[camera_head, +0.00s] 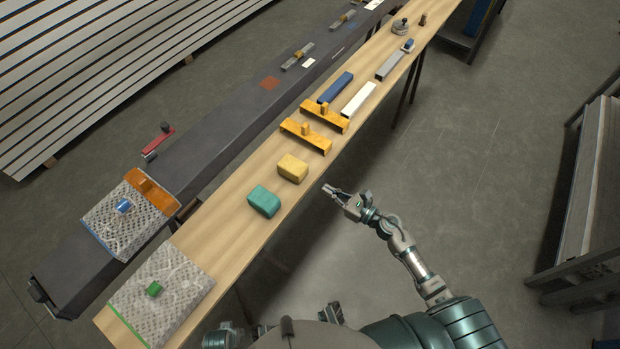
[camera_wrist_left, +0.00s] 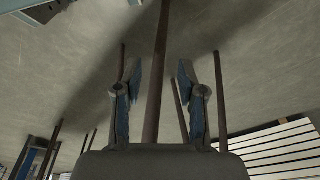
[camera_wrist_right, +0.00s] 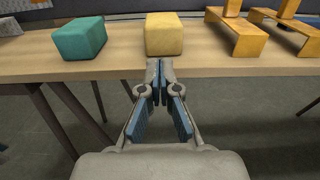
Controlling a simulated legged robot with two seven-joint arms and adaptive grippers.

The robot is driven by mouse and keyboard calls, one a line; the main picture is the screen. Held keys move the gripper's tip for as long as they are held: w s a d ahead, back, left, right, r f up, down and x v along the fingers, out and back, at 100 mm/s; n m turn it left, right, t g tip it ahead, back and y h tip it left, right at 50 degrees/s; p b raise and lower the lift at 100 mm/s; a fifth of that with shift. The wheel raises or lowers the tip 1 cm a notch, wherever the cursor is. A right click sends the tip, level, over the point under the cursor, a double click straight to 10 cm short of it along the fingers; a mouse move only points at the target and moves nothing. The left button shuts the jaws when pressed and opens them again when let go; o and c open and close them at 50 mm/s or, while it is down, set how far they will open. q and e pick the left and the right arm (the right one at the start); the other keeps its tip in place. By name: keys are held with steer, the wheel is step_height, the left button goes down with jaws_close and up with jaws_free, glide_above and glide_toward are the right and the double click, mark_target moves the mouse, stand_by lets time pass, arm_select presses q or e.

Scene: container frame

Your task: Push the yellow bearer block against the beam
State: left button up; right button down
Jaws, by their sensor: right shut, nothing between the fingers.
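The yellow bearer block (camera_head: 292,168) rests on the wooden plank table (camera_head: 235,222), apart from the long dark beam (camera_head: 225,133) that runs along the table's far side. My right gripper (camera_head: 327,190) is shut and empty, off the table's near edge, on the near side of the yellow block. In the right wrist view its fingertips (camera_wrist_right: 161,68) point at the yellow block (camera_wrist_right: 164,34), with bare wood between. My left gripper (camera_wrist_left: 156,75) is open in its wrist view, with its fingers apart and nothing between them; floor and thin legs show beyond.
A teal block (camera_head: 264,201) sits left of the yellow one. Two orange brackets (camera_head: 305,135) (camera_head: 324,115) stand to the right. Bare wood separates the yellow block from the beam.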

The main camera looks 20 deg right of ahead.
mark_target(304, 175)
steer(key=x, duration=0.6)
steer(key=shift+w+p, duration=0.35)
steer(key=shift+w, duration=0.15)
arm_select(q)
steer(key=shift+s+d+f, duration=0.1)
steer(key=shift+s+f, duration=0.1)
steer(key=shift+f, duration=0.35)
steer(key=shift+s+f, duration=0.15)
steer(key=shift+f, duration=0.4)
arm_select(e)
steer(key=shift+w+a+f, duration=0.1)
steer(key=shift+w+a, duration=0.15)
steer(key=shift+a, duration=0.2)
steer(key=shift+w+a, duration=0.1)
steer(key=b+x, duration=0.1)
steer(key=x, duration=0.2)
steer(key=shift+w, duration=0.25)
arm_select(q)
steer(key=shift+w+d+r, duration=0.1)
steer(key=shift+w+r, duration=0.1)
steer(key=shift+r, duration=0.4)
steer(key=shift+w+r, duration=0.15)
steer(key=shift+r, duration=0.45)
arm_select(e)
steer(key=shift+s, duration=0.1)
steer(key=shift+a, duration=0.1)
